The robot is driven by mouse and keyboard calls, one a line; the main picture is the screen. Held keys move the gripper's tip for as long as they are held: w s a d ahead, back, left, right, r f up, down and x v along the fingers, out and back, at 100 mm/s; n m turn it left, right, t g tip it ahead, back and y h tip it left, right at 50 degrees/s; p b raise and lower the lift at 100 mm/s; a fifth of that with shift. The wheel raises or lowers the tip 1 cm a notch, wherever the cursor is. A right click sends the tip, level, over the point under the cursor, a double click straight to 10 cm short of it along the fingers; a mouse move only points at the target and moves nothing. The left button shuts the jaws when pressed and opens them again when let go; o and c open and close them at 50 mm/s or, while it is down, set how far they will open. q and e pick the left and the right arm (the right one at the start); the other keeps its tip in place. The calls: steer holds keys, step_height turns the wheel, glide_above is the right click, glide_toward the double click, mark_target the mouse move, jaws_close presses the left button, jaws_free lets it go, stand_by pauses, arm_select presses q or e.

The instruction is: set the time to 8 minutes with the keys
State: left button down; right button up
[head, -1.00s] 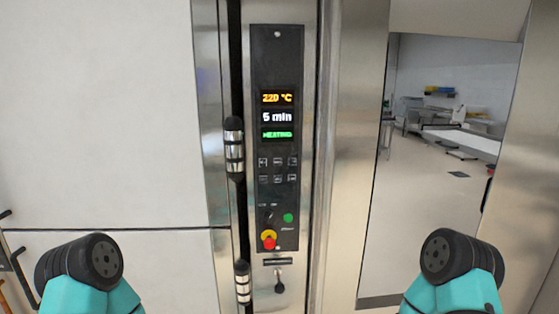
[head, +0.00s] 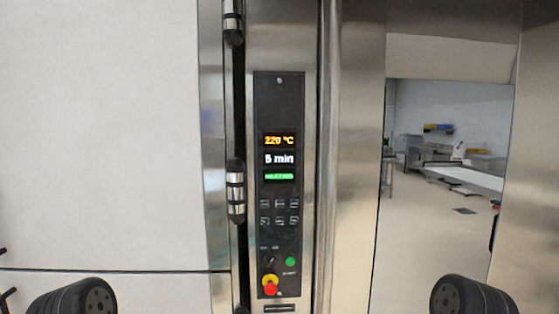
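A black control panel (head: 280,235) stands upright on the steel oven front, near the middle of the head view. Its time display (head: 280,159) reads 5 min in white. Above it the temperature display (head: 279,140) reads 220 °C in orange. A green status line (head: 279,176) below seems to read HEATING. Two rows of small keys (head: 279,212) sit under the displays; their labels are too small to read. Black ends of my two arms show at the bottom left and bottom right, well apart from the panel. Neither gripper's fingers are in view.
A green button (head: 290,262) and a red knob on a yellow base (head: 270,285) sit low on the panel. Dark and chrome hinges (head: 236,192) stick out just left of it. A large pale door (head: 100,140) fills the left. A room shows through the opening at right.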

jaws_close()
stand_by(1.5)
